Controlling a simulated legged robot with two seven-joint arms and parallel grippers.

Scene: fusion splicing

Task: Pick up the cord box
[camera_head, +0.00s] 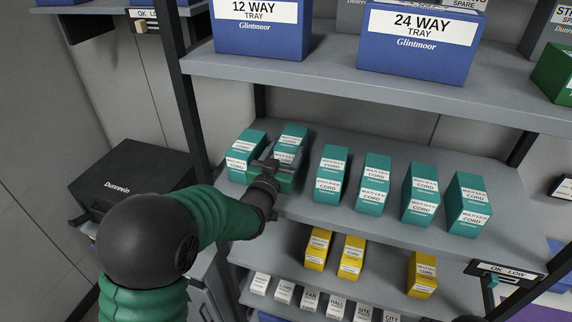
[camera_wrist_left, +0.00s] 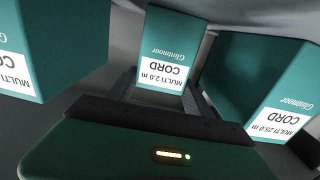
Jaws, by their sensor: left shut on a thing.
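The cord box (camera_head: 292,138) is a teal carton with white labels, second from the left in the row on the middle shelf. My left gripper (camera_head: 276,163) reaches it from the front and is shut on it. In the left wrist view the box (camera_wrist_left: 172,42) reads "MULTI 2.0 m CORD" upside down and stands between the fingers (camera_wrist_left: 160,92). The gripper hides its lower front in the head view. I cannot tell whether the box touches the shelf.
Similar teal boxes stand close on both sides, one at left (camera_head: 246,150) and one at right (camera_head: 331,174). Blue tray boxes (camera_head: 415,45) sit on the shelf above. Yellow boxes (camera_head: 351,258) stand on the shelf below. A black case (camera_head: 130,175) is at the left.

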